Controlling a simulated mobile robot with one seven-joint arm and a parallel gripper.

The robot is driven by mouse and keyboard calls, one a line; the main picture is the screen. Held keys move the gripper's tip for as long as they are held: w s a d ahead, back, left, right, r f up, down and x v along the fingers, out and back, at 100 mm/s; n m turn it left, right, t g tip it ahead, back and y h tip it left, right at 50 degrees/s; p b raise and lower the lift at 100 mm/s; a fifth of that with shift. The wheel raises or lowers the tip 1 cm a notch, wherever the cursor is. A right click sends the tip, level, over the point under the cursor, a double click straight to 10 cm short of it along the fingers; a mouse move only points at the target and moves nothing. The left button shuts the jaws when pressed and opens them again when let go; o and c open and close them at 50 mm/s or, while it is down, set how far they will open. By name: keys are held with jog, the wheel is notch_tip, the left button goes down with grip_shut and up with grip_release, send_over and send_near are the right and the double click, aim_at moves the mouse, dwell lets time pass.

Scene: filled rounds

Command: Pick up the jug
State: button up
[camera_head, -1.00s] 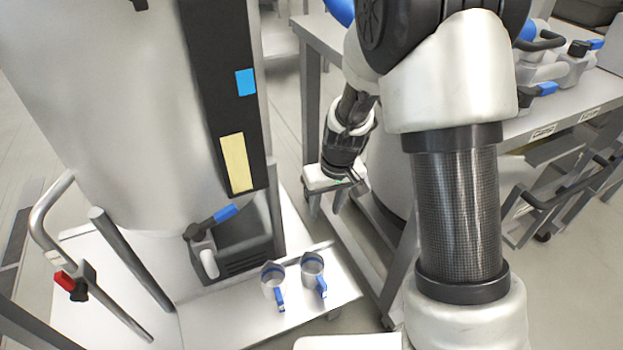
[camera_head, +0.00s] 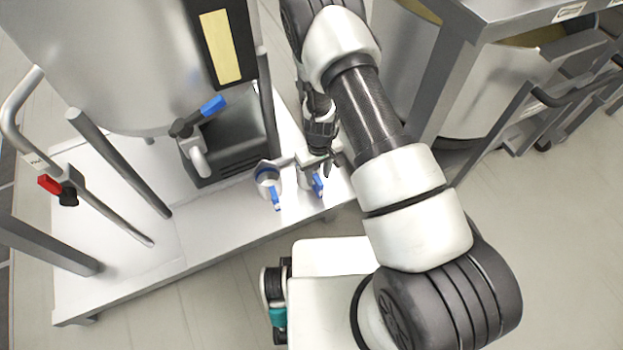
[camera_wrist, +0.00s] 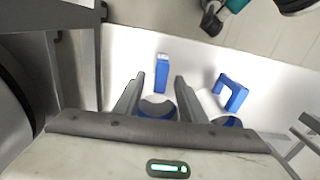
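My gripper (camera_head: 328,162) reaches down at the right jug. In the wrist view, my gripper (camera_wrist: 159,80) is open, its two fingers apart on either side of that jug (camera_wrist: 156,110), whose blue handle (camera_wrist: 162,76) points away. I cannot tell whether the fingers touch it. The other jug (camera_wrist: 212,104) stands to the right there.
A large steel vessel (camera_head: 130,60) with a blue-handled valve (camera_head: 205,112) and a dark box (camera_head: 235,150) stand behind the jugs. A bent pipe with a red handle (camera_head: 48,184) is at left. A steel table (camera_head: 480,25) stands at right.

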jog(key=f, duration=0.3)
jog(key=f+b, duration=0.1)
jog(key=f, duration=0.3)
jog(key=shift+s+b, duration=0.2)
jog(key=shift+b, duration=0.1)
jog(key=shift+r, duration=0.1)
grip_shut()
